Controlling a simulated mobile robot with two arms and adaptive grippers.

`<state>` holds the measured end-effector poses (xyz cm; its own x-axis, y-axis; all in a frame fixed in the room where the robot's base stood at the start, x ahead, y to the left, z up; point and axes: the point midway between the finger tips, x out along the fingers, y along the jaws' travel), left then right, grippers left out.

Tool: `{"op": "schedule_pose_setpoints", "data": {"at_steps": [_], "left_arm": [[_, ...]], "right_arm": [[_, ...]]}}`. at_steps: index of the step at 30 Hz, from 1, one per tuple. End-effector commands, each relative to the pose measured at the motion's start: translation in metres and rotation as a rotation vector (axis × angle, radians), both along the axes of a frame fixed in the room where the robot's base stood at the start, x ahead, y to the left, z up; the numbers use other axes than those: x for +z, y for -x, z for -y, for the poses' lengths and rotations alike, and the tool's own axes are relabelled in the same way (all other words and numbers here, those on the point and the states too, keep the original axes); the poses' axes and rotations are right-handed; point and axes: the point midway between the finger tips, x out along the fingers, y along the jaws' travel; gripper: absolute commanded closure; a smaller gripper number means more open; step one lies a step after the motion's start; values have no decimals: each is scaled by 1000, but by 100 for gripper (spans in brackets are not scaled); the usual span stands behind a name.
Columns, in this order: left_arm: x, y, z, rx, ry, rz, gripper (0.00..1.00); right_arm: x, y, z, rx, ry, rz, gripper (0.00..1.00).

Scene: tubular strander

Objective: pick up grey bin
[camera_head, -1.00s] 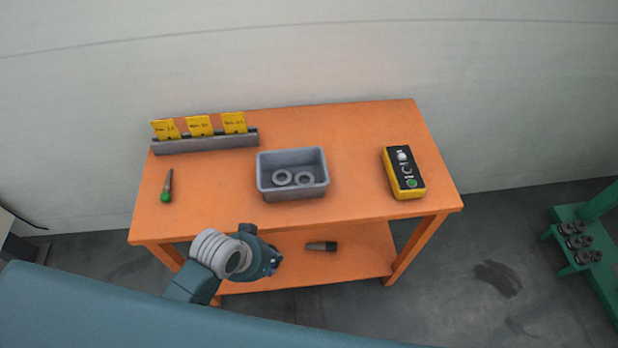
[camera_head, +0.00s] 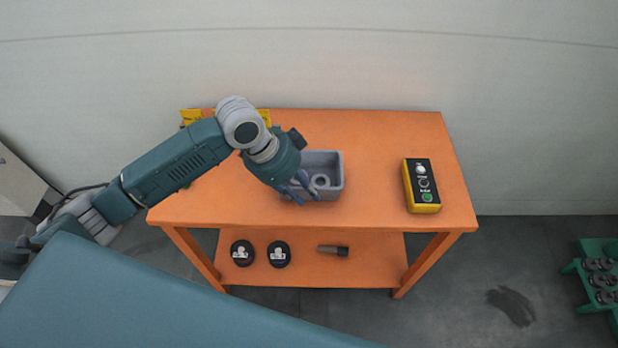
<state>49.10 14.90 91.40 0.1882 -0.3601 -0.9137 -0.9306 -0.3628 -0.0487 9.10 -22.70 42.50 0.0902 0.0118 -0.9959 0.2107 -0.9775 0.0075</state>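The grey bin (camera_head: 333,190) stands upright on the orange table (camera_head: 380,135), near its middle. A grey ring (camera_head: 321,181) shows inside it; the rest of its inside is partly hidden by my gripper. My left gripper (camera_head: 296,192) comes in from the left and points down at the bin's left side. Its fingers overlap the bin's left front part in the picture. I cannot tell whether they touch it or how far apart they are. My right gripper is not in view.
A yellow and black control box (camera_head: 422,187) lies on the table's right. Yellow cards (camera_head: 191,117) at the back left are partly hidden by my arm. The lower shelf (camera_head: 375,262) holds two round black items (camera_head: 279,254) and a dark cylinder (camera_head: 333,250). A green rack (camera_head: 598,272) stands at right.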

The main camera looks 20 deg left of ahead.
Motion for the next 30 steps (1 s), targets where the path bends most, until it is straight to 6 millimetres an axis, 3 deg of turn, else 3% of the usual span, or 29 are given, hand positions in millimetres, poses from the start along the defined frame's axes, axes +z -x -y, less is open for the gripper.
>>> {"op": "schedule_pose_setpoints", "data": {"at_steps": [3, 9, 30], "left_arm": [[27, -17, -24, -44, -22, 4, 76], [47, -25, -40, -78, -25, -5, 76], [-31, -38, -9, -80, -22, -8, 76]], "right_arm": [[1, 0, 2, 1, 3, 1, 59], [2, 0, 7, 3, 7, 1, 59], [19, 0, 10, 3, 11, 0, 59]]}}
